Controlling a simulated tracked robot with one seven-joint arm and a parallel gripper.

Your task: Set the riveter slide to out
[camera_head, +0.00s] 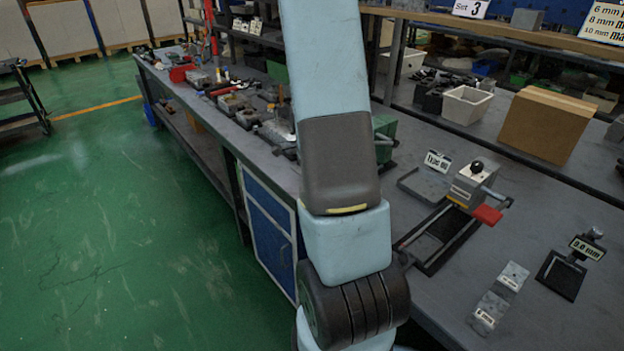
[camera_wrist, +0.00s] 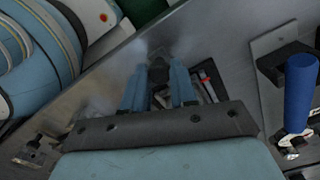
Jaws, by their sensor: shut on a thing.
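My gripper (camera_wrist: 158,82) shows in the wrist view, its two blue fingers shut on a small dark knob (camera_wrist: 158,71) above the grey bench top. Behind the fingers is a black frame with a red mark (camera_wrist: 205,76), partly hidden by them. I cannot tell for sure whether the knob belongs to the riveter slide, or how far the slide is set. In the head view my arm runs down the middle and my gripper is out of sight. A grey block with a black knob and a red handle (camera_head: 468,187) stands on black rails (camera_head: 440,238) right of my arm.
A blue-handled tool (camera_wrist: 299,92) stands at the right in the wrist view. On the head view's bench are small labelled blocks (camera_head: 500,294), a black stand (camera_head: 563,275), a cardboard box (camera_head: 547,124) and a white bin (camera_head: 466,104). Green floor (camera_head: 120,230) lies open to the left.

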